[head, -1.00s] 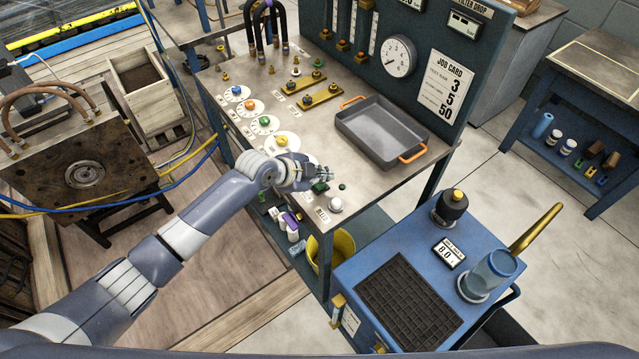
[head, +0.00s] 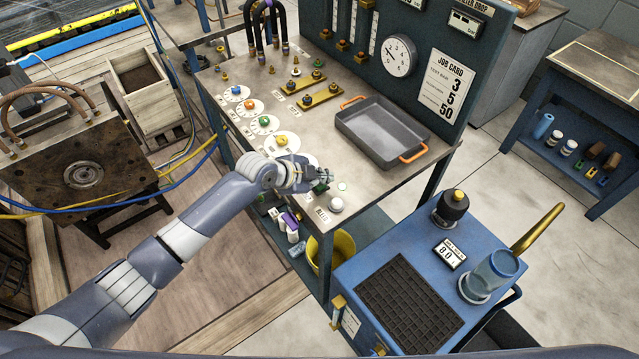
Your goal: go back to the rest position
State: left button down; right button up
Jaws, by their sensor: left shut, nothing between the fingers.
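My left gripper (head: 326,177) is shut and empty. It hangs over the front part of the grey bench panel (head: 345,205), just above a dark green button (head: 320,188). I cannot tell whether the fingertips touch the button. A small round lamp (head: 342,186) right beside the fingertips glows pale green. A white knob (head: 336,204) stands nearer the bench's front edge. My left arm reaches in from the lower left, and its wrist covers part of the row of dials. My right gripper is not in view.
A grey tray (head: 352,121) with orange handles lies on the bench. Coloured dial knobs (head: 250,103) line its left side, with tall black hoses (head: 262,22) behind. A blue cart (head: 345,275) stands in front at the right. A yellow bucket (head: 343,247) sits below. The floor at right is clear.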

pick_arm(q)
jog(key=shift+r, duration=0.1)
jog(key=shift+r+p, duration=0.7)
jog(key=shift+r, duration=0.15)
jog(key=shift+r, duration=0.25)
notch_tip(320, 180, up, 5)
jog(key=p, duration=0.4)
jog(key=shift+r+p, duration=0.2)
jog(key=shift+p, duration=0.2)
